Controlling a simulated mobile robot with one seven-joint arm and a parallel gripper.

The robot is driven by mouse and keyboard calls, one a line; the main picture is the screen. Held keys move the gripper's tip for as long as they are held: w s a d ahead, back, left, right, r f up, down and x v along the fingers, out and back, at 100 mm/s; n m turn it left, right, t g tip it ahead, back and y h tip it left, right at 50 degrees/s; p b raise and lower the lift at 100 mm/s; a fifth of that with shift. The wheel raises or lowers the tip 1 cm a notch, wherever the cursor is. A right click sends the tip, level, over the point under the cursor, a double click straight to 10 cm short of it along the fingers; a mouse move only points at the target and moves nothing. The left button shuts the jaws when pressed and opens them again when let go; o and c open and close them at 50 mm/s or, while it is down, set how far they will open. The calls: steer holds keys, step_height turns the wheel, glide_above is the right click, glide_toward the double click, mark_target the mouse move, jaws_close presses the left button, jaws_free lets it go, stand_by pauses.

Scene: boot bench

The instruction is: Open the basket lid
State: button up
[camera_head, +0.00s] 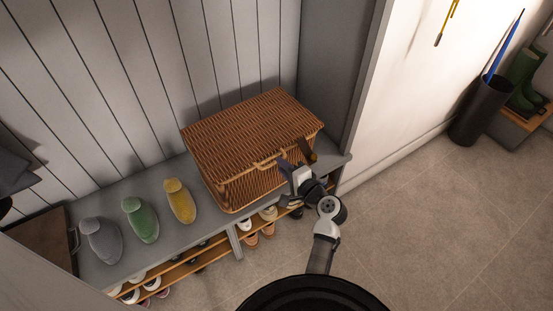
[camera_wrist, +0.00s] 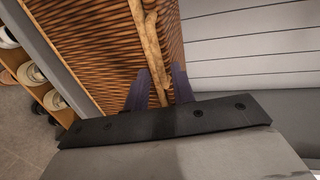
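The brown wicker basket (camera_head: 235,135) stands on the grey bench in the head view, with its lid (camera_head: 250,122) shut. A pale handle (camera_head: 270,160) runs along its front edge. My gripper (camera_head: 285,168) is at the front of the basket, close to the right part of the handle. In the wrist view, the two dark fingers (camera_wrist: 160,88) are apart. The handle (camera_wrist: 150,45) passes through the gap between them, with the wicker behind. I see no clear grip on it.
Grey, green and yellow rounded objects (camera_head: 139,220) stand left of the basket on the bench (camera_head: 205,232). Shoes sit on slatted shelves (camera_head: 180,268) below. A wall (camera_head: 235,45) is close behind the basket, and a grey side panel (camera_head: 335,75) rises beyond its right end. Open floor (camera_head: 430,220) lies to the right.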

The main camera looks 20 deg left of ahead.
steer(key=shift+x, duration=2.05)
steer(key=shift+c, duration=0.5)
jaws_close()
